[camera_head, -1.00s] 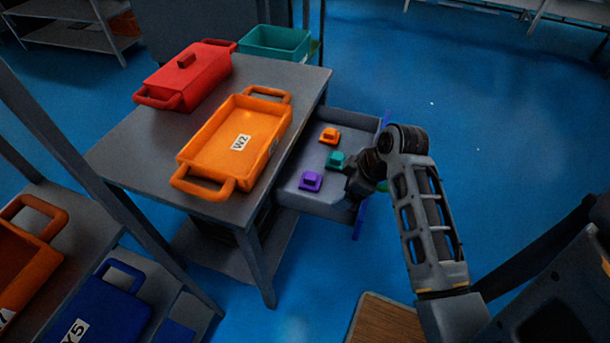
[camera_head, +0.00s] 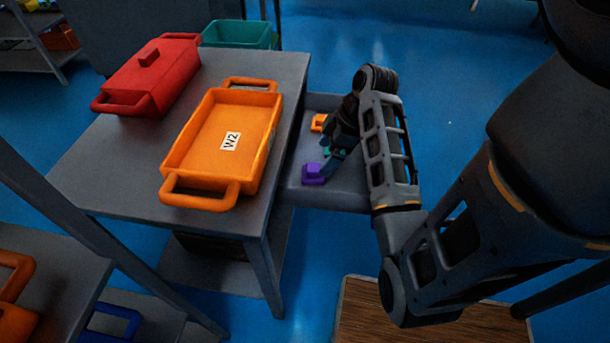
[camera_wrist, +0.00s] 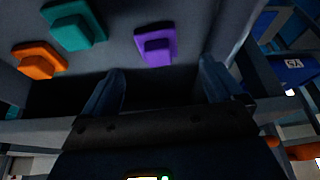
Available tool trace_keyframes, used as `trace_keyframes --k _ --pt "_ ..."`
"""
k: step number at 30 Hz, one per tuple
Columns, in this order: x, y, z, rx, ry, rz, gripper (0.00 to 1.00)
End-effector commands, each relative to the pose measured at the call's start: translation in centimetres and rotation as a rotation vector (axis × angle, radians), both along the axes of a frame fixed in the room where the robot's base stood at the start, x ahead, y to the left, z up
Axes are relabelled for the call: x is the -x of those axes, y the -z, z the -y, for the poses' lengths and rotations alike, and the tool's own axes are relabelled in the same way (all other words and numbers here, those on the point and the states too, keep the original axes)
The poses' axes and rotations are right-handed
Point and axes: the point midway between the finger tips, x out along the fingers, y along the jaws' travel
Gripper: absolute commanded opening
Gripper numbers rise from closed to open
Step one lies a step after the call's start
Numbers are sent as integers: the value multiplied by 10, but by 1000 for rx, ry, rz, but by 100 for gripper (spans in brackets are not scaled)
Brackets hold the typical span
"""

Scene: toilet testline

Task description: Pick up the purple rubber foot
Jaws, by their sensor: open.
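The purple rubber foot (camera_head: 313,174) lies in the open grey drawer (camera_head: 337,200) on the right side of the table. In the wrist view the purple foot (camera_wrist: 156,46) shows as a square base with a smaller raised block. My gripper (camera_wrist: 163,85) is open and empty, its two fingers on either side of the line to the purple foot, which lies beyond the fingertips. In the head view my gripper (camera_head: 328,158) is over the drawer close to the purple foot; whether it touches cannot be told there.
In the drawer, an orange foot (camera_head: 318,122) and a teal foot (camera_wrist: 74,26) lie near the purple one. An orange tray marked W2 (camera_head: 222,145) and a red lidded box (camera_head: 150,75) stand on the table (camera_head: 110,165). The drawer walls surround the feet.

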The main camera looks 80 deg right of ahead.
Motion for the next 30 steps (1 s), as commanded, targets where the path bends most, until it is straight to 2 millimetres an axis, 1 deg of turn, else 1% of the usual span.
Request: trace_keyframes --k 3,10,15,18,21,26,27,30 --pt "-4 11 -1 -3 1 -2 94" --pt "-17 32 -2 -3 0 -1 94" --pt "-29 54 -3 -3 1 -2 94" --pt "-32 62 -3 -2 2 -1 94" --pt "-34 66 -3 -1 2 -1 94" --pt "-34 66 -3 1 1 -1 94" --pt "-34 66 -3 1 1 -1 93" --pt "-34 66 -3 1 1 -1 83"
